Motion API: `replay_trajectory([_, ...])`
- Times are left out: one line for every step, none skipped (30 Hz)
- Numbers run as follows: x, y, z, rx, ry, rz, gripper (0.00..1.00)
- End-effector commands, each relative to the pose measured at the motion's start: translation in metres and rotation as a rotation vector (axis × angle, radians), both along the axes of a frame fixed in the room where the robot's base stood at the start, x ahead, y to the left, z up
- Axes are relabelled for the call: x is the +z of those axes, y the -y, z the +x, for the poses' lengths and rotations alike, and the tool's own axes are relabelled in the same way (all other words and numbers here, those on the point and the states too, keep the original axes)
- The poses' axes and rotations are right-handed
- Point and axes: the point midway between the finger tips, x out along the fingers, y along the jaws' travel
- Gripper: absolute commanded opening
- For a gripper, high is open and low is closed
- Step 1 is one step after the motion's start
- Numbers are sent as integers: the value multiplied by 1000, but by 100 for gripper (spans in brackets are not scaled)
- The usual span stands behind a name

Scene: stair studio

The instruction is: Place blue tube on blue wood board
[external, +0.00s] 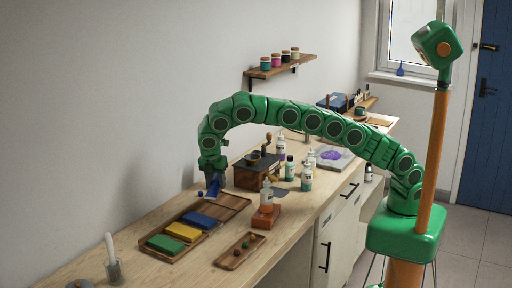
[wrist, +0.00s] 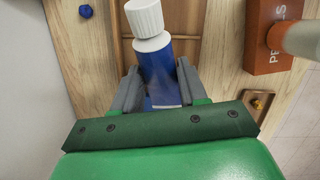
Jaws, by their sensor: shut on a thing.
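The blue tube (wrist: 158,68) has a white cap (wrist: 147,18) and sits between the two fingers of my gripper (wrist: 158,88) in the wrist view. My gripper (external: 212,180) is shut on the tube, which shows as a small blue shape (external: 213,190) in the external view. It is held near the far end of the wooden tray (external: 232,204). The blue wood board (external: 199,220) lies flat in that tray, beside a yellow board (external: 183,231) and a green board (external: 165,244). The blue board cannot be made out in the wrist view.
A small blue knob-like object (wrist: 86,11) lies left of the tray. An orange-brown block (external: 266,217) with a bottle (external: 266,197) on it stands to the right. A small wooden tray (external: 240,250) is in front. A dark wooden box (external: 250,177) and bottles stand behind.

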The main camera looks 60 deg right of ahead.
Motion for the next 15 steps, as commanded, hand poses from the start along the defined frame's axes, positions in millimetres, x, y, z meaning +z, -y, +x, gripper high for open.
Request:
replay_trajectory([1, -1, 1, 21, 5, -15, 6])
replay_trajectory([2, -1, 1, 35, 8, -26, 6])
replay_trajectory([3, -1, 2, 53, 12, -40, 6])
replay_trajectory([3, -1, 2, 68, 14, -51, 6])
replay_trajectory([4, -1, 3, 81, 16, -62, 6])
replay_trajectory([4, -1, 3, 101, 19, -77, 6])
replay_trajectory([4, -1, 4, 116, 23, -88, 6])
replay_trajectory([5, -1, 4, 130, 27, -99, 6])
replay_trajectory([5, -1, 5, 149, 30, -113, 6])
replay_trajectory([6, -1, 5, 164, 34, -124, 6])
replay_trajectory([6, -1, 6, 179, 39, -136, 6])
replay_trajectory([7, -2, 6, 203, 46, -151, 6])
replay_trajectory([8, -2, 7, 219, 52, -164, 6])
replay_trajectory([9, -3, 7, 236, 57, -175, 6])
replay_trajectory([10, -3, 8, 258, 65, -192, 6])
